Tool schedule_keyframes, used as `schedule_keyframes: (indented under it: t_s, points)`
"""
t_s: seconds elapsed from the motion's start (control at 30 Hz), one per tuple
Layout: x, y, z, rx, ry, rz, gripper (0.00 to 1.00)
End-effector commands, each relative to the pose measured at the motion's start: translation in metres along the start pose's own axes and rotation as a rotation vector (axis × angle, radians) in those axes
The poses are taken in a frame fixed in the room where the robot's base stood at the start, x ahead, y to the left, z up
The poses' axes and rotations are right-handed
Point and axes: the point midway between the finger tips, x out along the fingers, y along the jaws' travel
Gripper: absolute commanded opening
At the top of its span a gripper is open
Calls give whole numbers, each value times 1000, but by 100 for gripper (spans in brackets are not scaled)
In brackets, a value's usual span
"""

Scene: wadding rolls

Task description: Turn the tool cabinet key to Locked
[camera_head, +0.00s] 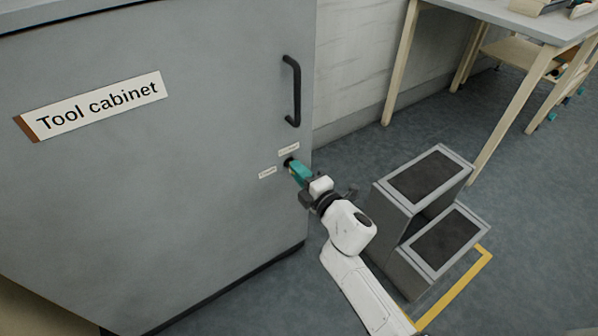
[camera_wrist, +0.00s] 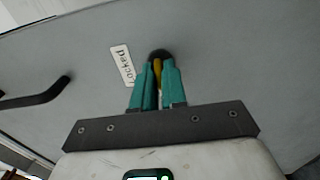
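The grey tool cabinet (camera_head: 160,190) fills the left of the head view, with a "Tool cabinet" sign on its front. Its lock (camera_wrist: 158,54) is a dark round spot low on the right side of the front. A yellow key (camera_wrist: 157,70) shows between the teal fingertips of my gripper (camera_wrist: 158,78), which look closed on it. The gripper (camera_head: 295,167) is right at the lock in the head view. Two small labels show by the lock in the head view, too small to read.
A black door handle (camera_head: 292,90) is above the lock. A grey two-step stool (camera_head: 398,218) stands right of my arm, close to it. A workbench (camera_head: 520,25) is at the back right. Open floor lies between stool and bench.

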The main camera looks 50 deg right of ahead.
Motion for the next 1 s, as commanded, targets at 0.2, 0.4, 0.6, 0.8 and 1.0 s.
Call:
schedule_keyframes:
  t_s: [0.2,0.4,0.6,0.8,1.0]
  points:
    - [0,-1,0,0,0,-1,0]
    - [0,0,0,7,0,-1,0]
    - [0,0,0,63,0,-2,0]
    - [0,1,0,194,0,-2,0]
    - [0,2,0,376,-1,-2,0]
